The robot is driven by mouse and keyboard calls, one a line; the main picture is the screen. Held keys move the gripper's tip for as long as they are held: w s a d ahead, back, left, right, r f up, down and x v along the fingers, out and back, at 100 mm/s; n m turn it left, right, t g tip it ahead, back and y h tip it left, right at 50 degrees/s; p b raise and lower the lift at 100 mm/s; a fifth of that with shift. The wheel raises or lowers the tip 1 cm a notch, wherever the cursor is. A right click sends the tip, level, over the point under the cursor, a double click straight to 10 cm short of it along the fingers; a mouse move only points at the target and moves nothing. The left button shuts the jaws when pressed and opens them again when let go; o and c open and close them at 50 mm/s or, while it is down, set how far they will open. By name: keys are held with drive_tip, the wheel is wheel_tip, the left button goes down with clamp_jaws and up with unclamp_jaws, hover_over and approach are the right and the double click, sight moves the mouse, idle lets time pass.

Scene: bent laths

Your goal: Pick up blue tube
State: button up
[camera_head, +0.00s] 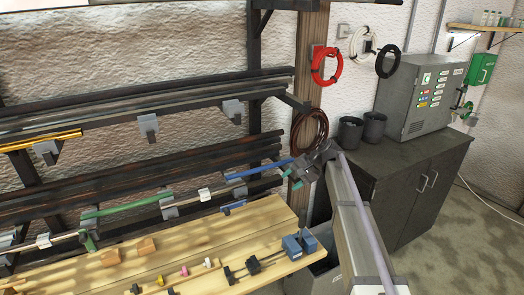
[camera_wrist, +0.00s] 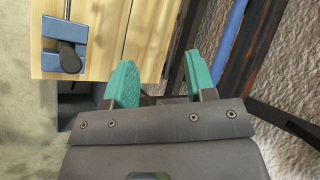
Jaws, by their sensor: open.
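The blue tube (camera_head: 255,169) lies along the wall rack, just above the back of the wooden bench, with its right end close to my gripper (camera_head: 297,174). In the wrist view the blue tube (camera_wrist: 231,38) runs along the rack to the right of the right finger, outside the gap between the jaws. My gripper (camera_wrist: 158,62) has teal fingers spread wide, with nothing between them. In the head view the arm partly hides the fingers, and I cannot tell the exact distance to the tube.
The wooden bench (camera_head: 200,245) holds blue clamps (camera_head: 292,245) and small blocks. A green tube (camera_head: 130,207) lies on the rack to the left. A dark post (camera_head: 255,80) and wooden post (camera_head: 308,70) stand behind. A grey cabinet (camera_head: 410,185) stands right.

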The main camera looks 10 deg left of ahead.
sight(257, 170)
drive_tip(key=w+a+r+m+y, duration=0.2)
drive_tip(key=w+a+r, duration=0.1)
drive_tip(key=w, duration=0.4)
drive_tip(key=shift+m+y, duration=0.7)
drive_tip(key=shift+m, duration=0.1)
drive_tip(key=b+x, duration=0.2)
drive_tip(key=x, duration=0.1)
drive_tip(key=b+x, duration=0.2)
drive_tip(key=x, duration=0.2)
drive_tip(key=b+x, duration=0.2)
drive_tip(key=x, duration=0.1)
drive_tip(key=shift+s+a+r, duration=0.15)
drive_tip(key=shift+a+r, duration=0.1)
drive_tip(key=shift+a, duration=0.35)
drive_tip(key=shift+d+r, duration=0.1)
drive_tip(key=shift+r, duration=0.1)
drive_tip(key=shift+c, duration=0.2)
clamp_jaws()
